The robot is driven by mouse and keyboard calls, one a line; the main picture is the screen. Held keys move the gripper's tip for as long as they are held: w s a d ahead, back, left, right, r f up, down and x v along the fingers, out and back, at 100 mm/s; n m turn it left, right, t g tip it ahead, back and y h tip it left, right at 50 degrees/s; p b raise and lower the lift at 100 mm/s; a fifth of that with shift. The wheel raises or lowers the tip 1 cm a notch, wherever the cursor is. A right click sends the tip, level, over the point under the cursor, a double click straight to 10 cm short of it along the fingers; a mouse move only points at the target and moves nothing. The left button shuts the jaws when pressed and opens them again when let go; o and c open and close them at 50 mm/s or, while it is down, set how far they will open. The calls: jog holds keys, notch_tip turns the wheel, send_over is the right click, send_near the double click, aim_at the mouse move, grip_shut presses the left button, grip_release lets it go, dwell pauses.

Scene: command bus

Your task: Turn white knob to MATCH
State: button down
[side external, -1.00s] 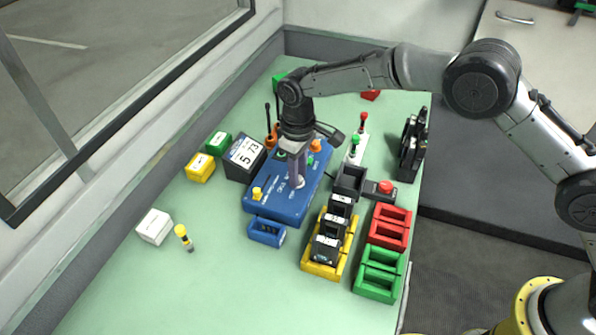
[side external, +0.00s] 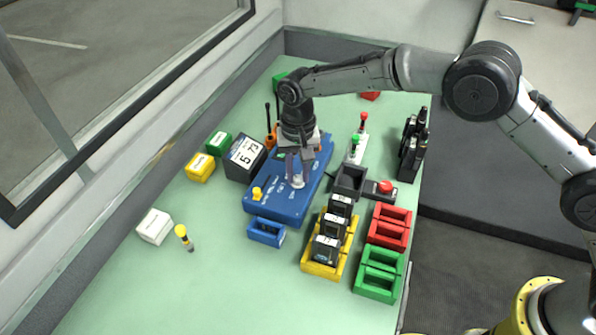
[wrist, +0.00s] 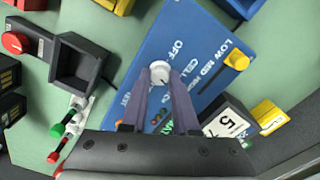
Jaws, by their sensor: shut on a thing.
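The white knob (wrist: 160,70) is round and sits on the blue panel box (wrist: 200,38); in the side view the knob (side external: 297,181) is near the box's middle. Printed words around it include OFF and CELL, and a green label starting with MA is partly hidden by my gripper. My gripper (wrist: 160,82) points down at the panel, with its two fingers on either side of the knob, shut on it. Which mark the knob points to is too small to tell.
A dark number display (side external: 245,157) stands left of the box. A black tray (side external: 351,181) and red button (side external: 386,187) are at its right. Open table lies at the front left.

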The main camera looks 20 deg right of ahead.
aim_at(298, 178)
jog(key=shift+w+m, duration=0.1)
jog(key=shift+m, duration=0.9)
jog(key=shift+r, duration=0.1)
jog(key=c, duration=0.7)
grip_release()
notch_tip(298, 178, up, 14)
jog(key=shift+f, duration=0.15)
